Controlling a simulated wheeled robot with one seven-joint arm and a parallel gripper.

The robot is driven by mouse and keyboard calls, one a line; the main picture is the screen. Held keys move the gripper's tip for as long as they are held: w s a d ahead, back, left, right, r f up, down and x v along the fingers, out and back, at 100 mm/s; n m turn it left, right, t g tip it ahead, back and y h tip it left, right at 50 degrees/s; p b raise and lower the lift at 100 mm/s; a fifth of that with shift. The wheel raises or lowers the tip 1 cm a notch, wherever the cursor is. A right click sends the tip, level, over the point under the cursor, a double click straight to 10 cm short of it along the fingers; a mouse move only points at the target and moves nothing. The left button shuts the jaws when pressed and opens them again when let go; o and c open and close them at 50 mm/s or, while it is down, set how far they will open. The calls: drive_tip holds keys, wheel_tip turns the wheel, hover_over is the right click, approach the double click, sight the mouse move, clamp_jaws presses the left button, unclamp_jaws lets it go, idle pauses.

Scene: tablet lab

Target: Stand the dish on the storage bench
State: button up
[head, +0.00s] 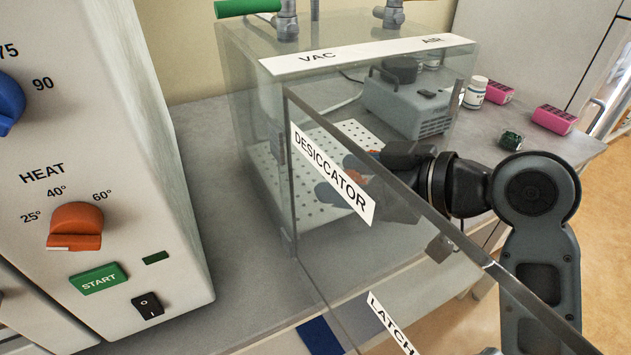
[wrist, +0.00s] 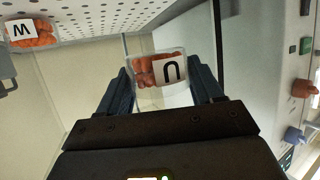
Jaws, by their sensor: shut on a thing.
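My gripper (wrist: 161,78) is shut on a small clear dish (wrist: 147,80) of orange-red tablets, with a white label that reads like a U. The fingers press on its two sides. In the head view my gripper (head: 345,178) is seen through the clear open door of the desiccator (head: 245,95), at its front opening. The held dish is mostly hidden there by the door and its label. A second dish (wrist: 32,42) of similar tablets, its letter like a W or an upturned M, rests on the perforated plate (wrist: 110,12). The storage bench cannot be identified for certain.
The desiccator door (head: 420,245) stands open between the head camera and my arm. A heating unit (head: 95,150) with knobs stands at left. Behind the desiccator are a grey device (head: 405,105), a white bottle (head: 474,93) and pink boxes (head: 554,119). Grey worktop (head: 225,245) between is clear.

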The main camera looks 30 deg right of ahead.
drive_tip(key=w, duration=0.3)
drive_tip(key=w+f+p, duration=0.1)
drive_tip(key=w, duration=0.5)
drive_tip(key=shift+w+f, duration=0.25)
drive_tip(key=shift+f, duration=0.05)
drive_tip(key=shift+f+p, duration=0.5)
drive_tip(key=shift+f, duration=1.3)
drive_tip(key=shift+w+f+p, duration=0.15)
drive_tip(key=shift+f+p, duration=0.15)
drive_tip(key=shift+f, duration=0.3)
drive_tip(key=shift+f, duration=0.1)
drive_tip(key=shift+f+b, duration=0.15)
drive_tip(key=shift+b, duration=0.15)
drive_tip(key=o, duration=1.1)
